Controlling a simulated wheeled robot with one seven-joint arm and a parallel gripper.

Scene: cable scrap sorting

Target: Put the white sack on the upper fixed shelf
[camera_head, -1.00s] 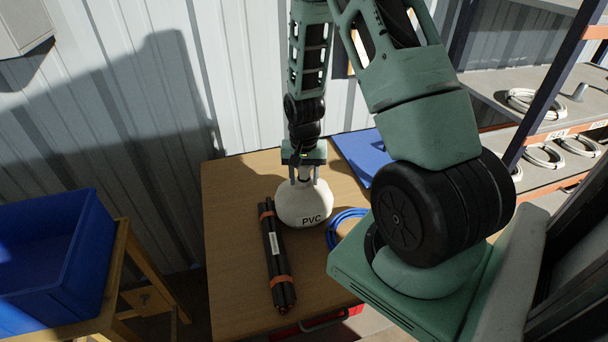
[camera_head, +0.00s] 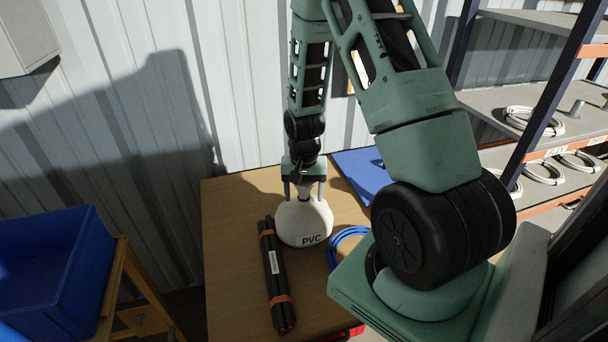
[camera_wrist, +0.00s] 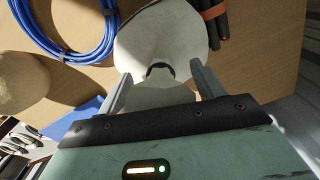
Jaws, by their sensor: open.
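The white sack (camera_head: 304,222), marked PVC, stands upright on the wooden table, its tied neck pointing up. My gripper (camera_head: 304,194) is just above it, pointing down, with its fingers open on either side of the neck. In the wrist view, the sack (camera_wrist: 160,45) lies between and beyond the two open fingers (camera_wrist: 158,88), and its dark tie shows midway between them. The upright shelf rack (camera_head: 545,100) is at the right, with a middle board (camera_head: 490,115) and part of a higher board (camera_head: 530,18) in view.
A bundle of black cables (camera_head: 276,280) with orange bands lies left of the sack. A blue cable coil (camera_head: 345,238) lies to its right, near a blue flat item (camera_head: 358,168). White coils (camera_head: 530,120) lie on the rack. A blue bin (camera_head: 50,265) stands at left.

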